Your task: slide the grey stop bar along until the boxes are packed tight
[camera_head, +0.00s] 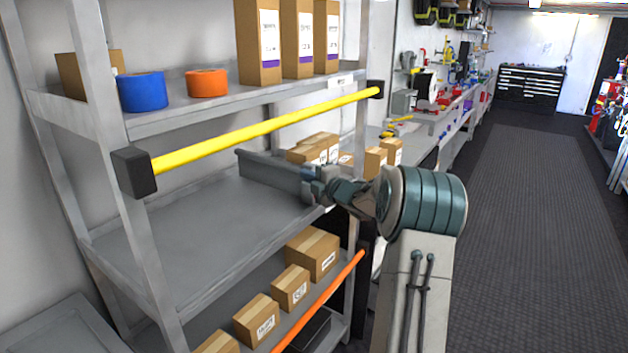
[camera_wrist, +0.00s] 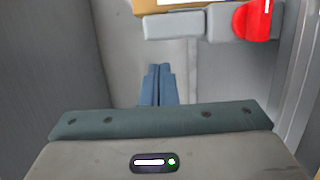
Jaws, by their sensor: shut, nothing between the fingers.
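The grey stop bar (camera_head: 268,172) stands across the middle shelf (camera_head: 190,225) in the head view, running from the back toward the front. Small cardboard boxes (camera_head: 318,148) sit on the shelf just to its right, partly hidden by the bar and my arm. My gripper (camera_head: 310,180) is at the bar's front end; I cannot tell whether it touches the bar. In the wrist view the two blue fingers (camera_wrist: 158,72) are together with nothing between them. Which grey surface there is the bar is unclear.
A yellow rail (camera_head: 265,130) crosses the shelf front above my gripper. The shelf left of the bar is empty. The upper shelf holds a blue roll (camera_head: 143,92), an orange roll (camera_head: 207,83) and tall boxes (camera_head: 297,40). Boxes (camera_head: 290,287) and an orange rail (camera_head: 318,302) are below.

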